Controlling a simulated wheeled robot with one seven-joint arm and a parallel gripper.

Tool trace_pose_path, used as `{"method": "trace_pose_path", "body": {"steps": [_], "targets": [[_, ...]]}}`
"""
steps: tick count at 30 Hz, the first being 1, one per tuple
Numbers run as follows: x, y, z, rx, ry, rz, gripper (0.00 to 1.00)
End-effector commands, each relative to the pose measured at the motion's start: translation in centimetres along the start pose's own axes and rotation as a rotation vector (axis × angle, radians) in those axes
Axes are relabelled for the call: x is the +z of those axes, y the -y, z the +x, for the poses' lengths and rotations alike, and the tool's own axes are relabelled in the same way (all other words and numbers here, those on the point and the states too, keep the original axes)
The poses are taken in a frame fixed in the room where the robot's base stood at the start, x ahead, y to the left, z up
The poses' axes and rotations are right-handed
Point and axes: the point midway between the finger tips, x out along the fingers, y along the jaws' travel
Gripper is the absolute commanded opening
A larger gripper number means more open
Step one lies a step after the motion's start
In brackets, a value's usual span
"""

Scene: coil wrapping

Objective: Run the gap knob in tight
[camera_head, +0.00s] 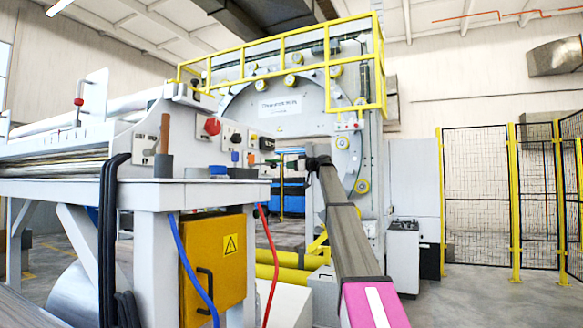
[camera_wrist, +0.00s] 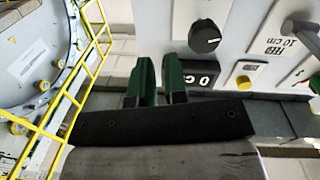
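A round black knob with a pale pointer mark (camera_wrist: 205,38) sits on the grey control panel in the wrist view. I cannot read a gap label on it. A black display (camera_wrist: 202,76) is beside it, with only part of its characters readable. My gripper (camera_wrist: 158,68) shows two green fingers with a narrow gap between them. They are empty and left of the knob, apart from it. In the head view my gripper (camera_head: 283,163) reaches toward the panel's right end, and a dark knob (camera_head: 236,138) shows on the panel's face.
A yellow button (camera_wrist: 243,82) and a feed label (camera_wrist: 273,45) are close to the display. In the head view a red knob (camera_head: 212,126), a wooden-handled tool (camera_head: 164,134) and the bench top (camera_head: 130,184) lie left. A large wrapping ring (camera_head: 240,108) with yellow rails stands behind.

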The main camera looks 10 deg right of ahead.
Motion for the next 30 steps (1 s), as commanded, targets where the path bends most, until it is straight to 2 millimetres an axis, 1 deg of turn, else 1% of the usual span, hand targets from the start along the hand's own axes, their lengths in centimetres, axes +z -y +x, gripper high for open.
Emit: {"method": "trace_pose_path", "body": {"steps": [1, 2, 3, 4, 5, 13, 17, 20, 30], "targets": [[0.0, 0.0, 0.0, 0.0, 0.0, 0.0, 0.3], [0.0, 0.0, 0.0, 0.0, 0.0, 0.0, 0.4], [0.0, 0.0, 0.0, 0.0, 0.0, 0.0, 0.53], [0.0, 0.0, 0.0, 0.0, 0.0, 0.0, 0.63], [0.0, 0.0, 0.0, 0.0, 0.0, 0.0, 0.65], [0.0, 0.0, -0.1, 0.0, 0.0, 0.0, 0.65], [0.1, -0.2, -0.8, 0.002, 0.0, 0.0, 0.65], [0.1, -0.4, -2.2, 0.006, 0.001, 0.0, 0.65], [0.3, -2.0, -9.2, 0.024, 0.004, -0.001, 0.65]]}}
